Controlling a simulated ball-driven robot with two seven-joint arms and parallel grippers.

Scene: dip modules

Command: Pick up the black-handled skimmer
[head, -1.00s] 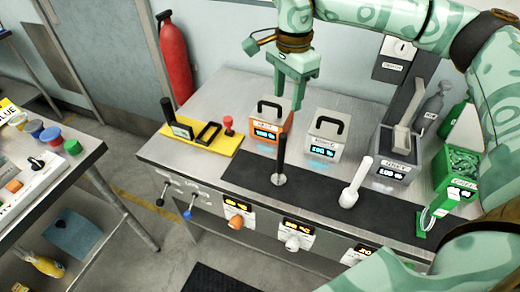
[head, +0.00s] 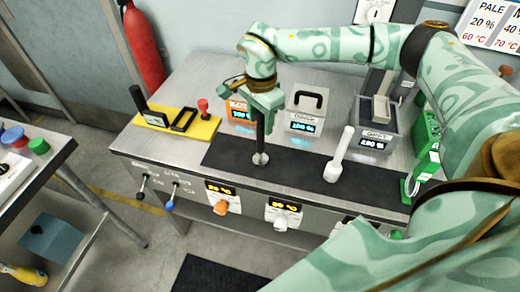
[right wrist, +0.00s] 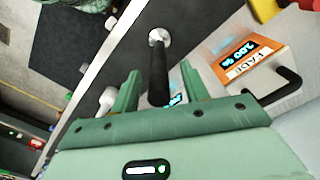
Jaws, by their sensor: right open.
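The black-handled skimmer (head: 260,137) stands upright on the dark mat, its black handle pointing up and its silver round end at the bottom. My right gripper (head: 262,106) is at the top of this handle, pointing down. In the right wrist view, the black handle (right wrist: 158,78) lies between the two spread fingers of the right gripper (right wrist: 159,88), with gaps on both sides. The right gripper is open. The upper end of the handle is partly hidden by the gripper in the head view. My left gripper is not in view.
A white skimmer (head: 340,152) stands to the right on the dark mat (head: 300,174). Behind are an orange-fronted box (head: 238,112), a white box (head: 305,112) and a grey bin (head: 376,128). A yellow tray (head: 175,125) lies left. Green bins (head: 428,130) stand right.

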